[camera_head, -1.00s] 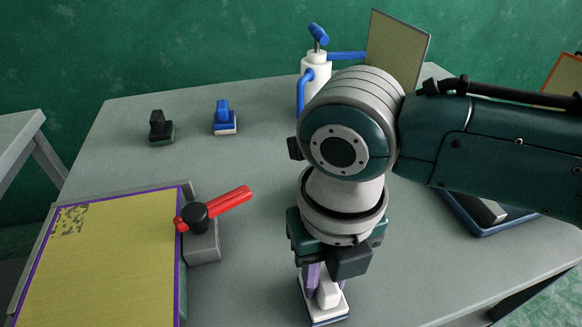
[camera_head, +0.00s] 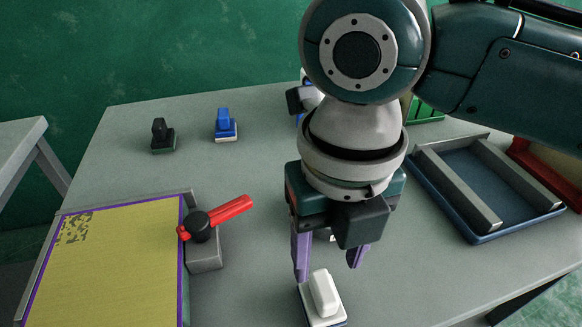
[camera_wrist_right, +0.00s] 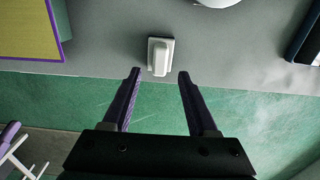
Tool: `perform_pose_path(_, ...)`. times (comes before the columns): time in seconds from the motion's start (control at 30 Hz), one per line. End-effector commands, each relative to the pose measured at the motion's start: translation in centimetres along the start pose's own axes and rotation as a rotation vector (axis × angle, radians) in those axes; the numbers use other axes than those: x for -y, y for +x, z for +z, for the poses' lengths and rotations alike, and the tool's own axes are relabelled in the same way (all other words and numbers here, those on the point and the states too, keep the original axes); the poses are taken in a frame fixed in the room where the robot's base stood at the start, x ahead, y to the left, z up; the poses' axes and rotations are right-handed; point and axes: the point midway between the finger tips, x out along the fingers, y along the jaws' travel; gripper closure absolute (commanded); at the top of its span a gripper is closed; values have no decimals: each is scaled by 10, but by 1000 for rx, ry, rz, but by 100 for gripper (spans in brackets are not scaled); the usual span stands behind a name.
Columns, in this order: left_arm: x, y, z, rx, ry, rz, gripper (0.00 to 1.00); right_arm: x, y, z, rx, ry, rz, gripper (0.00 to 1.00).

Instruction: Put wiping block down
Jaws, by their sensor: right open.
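The wiping block (camera_head: 323,298), with a white handle on a white base with a blue underside, stands upright on the grey table (camera_head: 262,262) near its front edge. It also shows in the right wrist view (camera_wrist_right: 160,56), close to the table edge. My right gripper (camera_head: 329,266) is open and empty, with its purple fingers raised above and behind the block in the head view. In the right wrist view, the fingertips (camera_wrist_right: 160,75) are spread apart with the block beyond them, clear of both fingers. My left gripper is not in view.
A black block (camera_head: 162,137) and a blue block (camera_head: 225,126) stand at the back left. A purple-edged yellow panel (camera_head: 108,262) with a red-levered clamp (camera_head: 205,255) lies at the left. A blue tray with grey rails (camera_head: 487,190) sits at the right. The middle left is clear.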

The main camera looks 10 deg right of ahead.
Motion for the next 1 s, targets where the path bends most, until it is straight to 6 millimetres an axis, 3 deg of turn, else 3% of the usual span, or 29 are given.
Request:
perform_pose_path(0.1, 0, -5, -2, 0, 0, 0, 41, 0, -27, 1, 3, 0, 0, 41)
perform_pose_path(0.23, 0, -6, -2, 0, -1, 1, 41, 0, -44, 1, 1, 0, 2, 41)
perform_pose_path(0.4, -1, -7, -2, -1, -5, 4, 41, 0, -52, 0, 0, 1, 0, 41)
perform_pose_path(0.57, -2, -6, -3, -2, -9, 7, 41, -10, -47, -8, 1, 92, 41, 41)
perform_pose_path(0.67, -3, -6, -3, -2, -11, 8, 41, -29, -39, -22, 2, 328, 134, 41)
perform_pose_path(0.8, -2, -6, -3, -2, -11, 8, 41, -48, -32, -45, -35, 927, 308, 41)
perform_pose_path(0.87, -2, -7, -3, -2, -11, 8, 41, -45, -30, -53, -64, 1234, 368, 41)
perform_pose_path(1.0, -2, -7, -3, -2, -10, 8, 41, -10, -23, -73, -113, 1959, 441, 41)
